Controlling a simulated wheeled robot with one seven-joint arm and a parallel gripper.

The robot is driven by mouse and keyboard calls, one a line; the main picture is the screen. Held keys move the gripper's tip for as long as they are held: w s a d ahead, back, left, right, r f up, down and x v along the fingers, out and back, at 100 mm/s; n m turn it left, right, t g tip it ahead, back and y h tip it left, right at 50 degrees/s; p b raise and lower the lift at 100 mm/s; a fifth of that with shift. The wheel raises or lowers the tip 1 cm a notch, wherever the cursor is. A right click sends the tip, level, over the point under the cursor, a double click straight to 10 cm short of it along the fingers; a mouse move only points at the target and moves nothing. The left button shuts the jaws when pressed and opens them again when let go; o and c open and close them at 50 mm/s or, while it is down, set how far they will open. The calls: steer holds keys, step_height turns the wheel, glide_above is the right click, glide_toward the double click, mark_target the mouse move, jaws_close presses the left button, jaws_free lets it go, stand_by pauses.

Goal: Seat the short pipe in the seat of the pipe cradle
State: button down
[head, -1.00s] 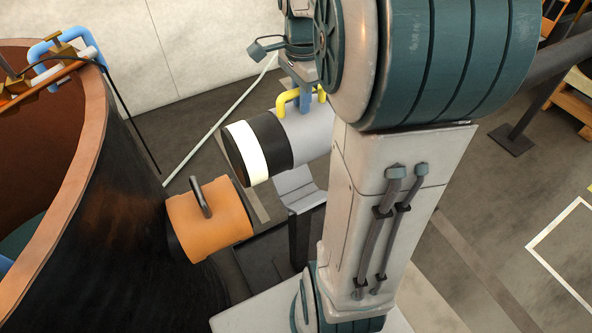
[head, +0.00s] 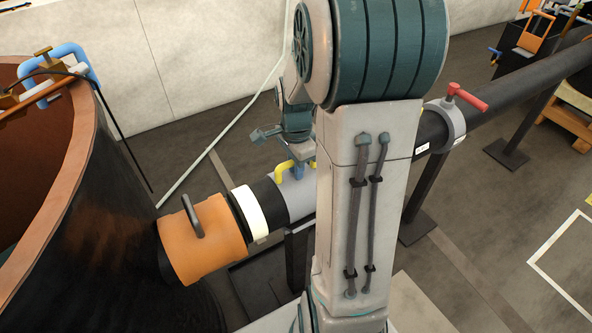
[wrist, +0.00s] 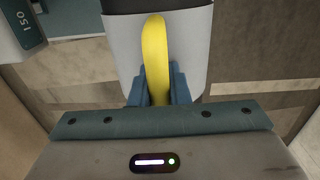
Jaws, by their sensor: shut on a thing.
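The short pipe (head: 268,197) has a grey body, a black band and a white ring, with a yellow handle (head: 284,168) on top. My gripper (head: 299,172) is shut on that handle; the wrist view shows blue fingers (wrist: 158,88) on both sides of the yellow handle (wrist: 156,50). The pipe lies over the pipe cradle, whose dark post (head: 297,256) shows below it. The seat is hidden under the pipe and behind my arm, so I cannot tell whether the pipe touches it. The white-ringed end is close beside an orange coupling (head: 207,242).
A large dark tank with a brown rim (head: 92,130) fills the left and carries the orange coupling. A long black pipe (head: 520,80) with a red-handled clamp (head: 466,97) runs behind my arm to the right. Open floor lies at lower right.

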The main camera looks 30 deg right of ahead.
steer(key=shift+f, duration=0.6)
steer(key=shift+f, duration=0.15)
steer(key=c, duration=1.4)
jaws_free()
steer(key=shift+o, duration=0.2)
